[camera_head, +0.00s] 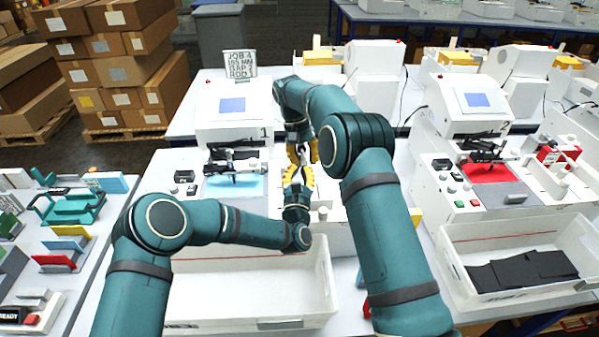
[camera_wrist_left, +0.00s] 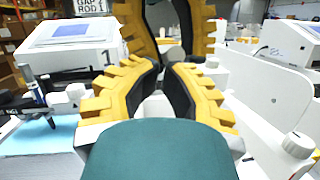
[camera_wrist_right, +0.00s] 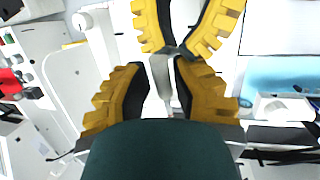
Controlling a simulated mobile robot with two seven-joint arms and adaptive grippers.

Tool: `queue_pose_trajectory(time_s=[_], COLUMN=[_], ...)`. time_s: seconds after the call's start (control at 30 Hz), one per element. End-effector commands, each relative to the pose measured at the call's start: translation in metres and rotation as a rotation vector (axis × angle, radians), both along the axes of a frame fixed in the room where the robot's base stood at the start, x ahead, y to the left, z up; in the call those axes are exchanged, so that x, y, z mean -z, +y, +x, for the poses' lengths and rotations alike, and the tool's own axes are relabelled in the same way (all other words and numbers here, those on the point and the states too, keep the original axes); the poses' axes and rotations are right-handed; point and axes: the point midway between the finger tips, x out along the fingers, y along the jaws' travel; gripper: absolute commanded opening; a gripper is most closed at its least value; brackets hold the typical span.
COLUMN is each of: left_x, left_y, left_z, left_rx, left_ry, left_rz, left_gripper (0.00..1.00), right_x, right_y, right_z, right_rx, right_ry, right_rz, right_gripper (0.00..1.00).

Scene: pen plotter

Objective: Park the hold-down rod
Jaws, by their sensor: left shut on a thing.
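My two grippers meet in front of plotter 1 (camera_head: 232,115), to the right of its blue sheet (camera_head: 252,188). My left gripper (camera_head: 299,178) points up from below and is shut on a small pale piece, apparently the hold-down rod, mostly hidden by its fingers. My right gripper (camera_head: 302,148) reaches down from above. In the right wrist view, a grey rod-like piece (camera_wrist_right: 160,85) stands between my right gripper's fingers (camera_wrist_right: 161,66), which look spread around it; the left gripper's fingertips (camera_wrist_right: 176,50) close at its far end. In the left wrist view, my left fingers (camera_wrist_left: 160,65) are close together.
A white open bin (camera_head: 322,290) stands in front of plotter 1. Plotter 2 (camera_head: 470,100), with a red sheet (camera_head: 490,172), stands to the right, with a bin of black sheets (camera_head: 465,255). A job sign (camera_head: 240,64) stands behind plotter 1. A side table at left holds coloured racks (camera_head: 72,205).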

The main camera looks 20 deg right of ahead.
Motion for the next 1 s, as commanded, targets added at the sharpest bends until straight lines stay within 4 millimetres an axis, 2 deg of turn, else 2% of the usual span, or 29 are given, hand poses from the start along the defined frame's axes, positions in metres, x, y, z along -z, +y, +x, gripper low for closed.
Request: queue_pose_trajectory(time_s=[0.03,0.17,0.6,1.0], left_x=[-0.007,-0.007,0.001,0.000], left_y=[-0.002,-0.002,-0.001,-0.001], left_z=[0.001,0.000,0.000,0.000], left_rx=[0.002,0.002,0.003,0.002], left_ry=[-0.012,-0.012,0.002,-0.001], left_rz=[-0.006,-0.006,0.002,0.000], left_gripper=[0.00,0.00,0.00,0.00], right_x=[0.004,0.001,-0.051,-0.070], right_y=[0.005,0.007,0.011,0.009], right_z=[-0.002,-0.001,0.014,0.021], right_rx=[-0.006,-0.007,-0.005,0.000], right_ry=[0.014,0.013,0.001,0.000], right_rz=[0.008,0.009,0.007,0.000], right_gripper=[0.29,0.29,0.29,0.29])
